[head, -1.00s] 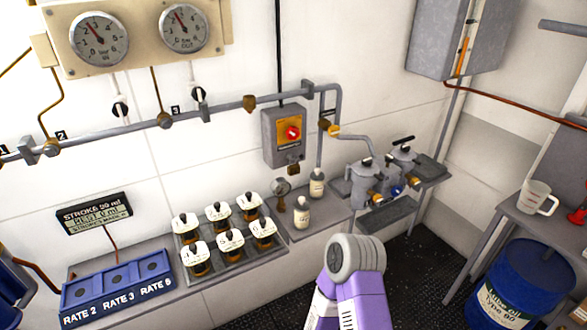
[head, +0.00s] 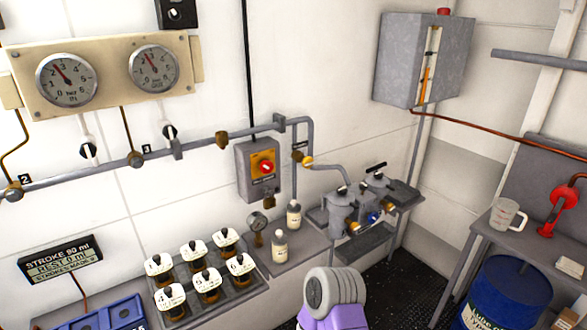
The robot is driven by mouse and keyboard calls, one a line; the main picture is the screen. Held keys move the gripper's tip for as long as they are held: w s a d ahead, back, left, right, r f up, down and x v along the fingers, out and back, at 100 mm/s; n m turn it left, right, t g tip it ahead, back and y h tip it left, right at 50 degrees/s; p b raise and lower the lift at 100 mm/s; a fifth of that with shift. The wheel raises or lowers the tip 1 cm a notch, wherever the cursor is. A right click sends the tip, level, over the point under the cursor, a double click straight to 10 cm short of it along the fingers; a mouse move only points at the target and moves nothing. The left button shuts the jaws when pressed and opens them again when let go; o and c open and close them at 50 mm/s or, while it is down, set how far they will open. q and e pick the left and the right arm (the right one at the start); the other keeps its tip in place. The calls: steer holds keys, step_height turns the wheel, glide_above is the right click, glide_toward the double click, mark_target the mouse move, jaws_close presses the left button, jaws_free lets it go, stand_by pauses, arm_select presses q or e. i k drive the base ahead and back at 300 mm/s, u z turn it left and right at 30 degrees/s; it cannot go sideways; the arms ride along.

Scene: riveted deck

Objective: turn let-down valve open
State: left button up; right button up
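A pipe (head: 100,172) runs along the white wall, with taps and fittings on it. I cannot tell for sure which is the let-down valve. A yellow knob (head: 307,161) sits at the pipe's bend, beside a small label too small to read. Black-and-white tap handles (head: 88,150) stand by the pipe under the gauges, near labels 2 and 3. A grey box (head: 257,182) with a red knob on an orange plate hangs below the pipe. Neither of my grippers is in view; only a purple and grey link of my arm shows at the bottom.
Two dials (head: 67,80) sit on a beige panel at upper left. Several lidded jars (head: 207,285), bottles (head: 280,246) and twin grey filter pots (head: 342,210) stand on low shelves. A table at right holds a clear jug (head: 507,214), above a blue drum (head: 505,290). Dark floor lies between.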

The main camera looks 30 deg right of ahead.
mark_target(307, 163)
steer(key=z, duration=0.3)
steer(key=i, duration=0.5)
steer(key=z, duration=0.45)
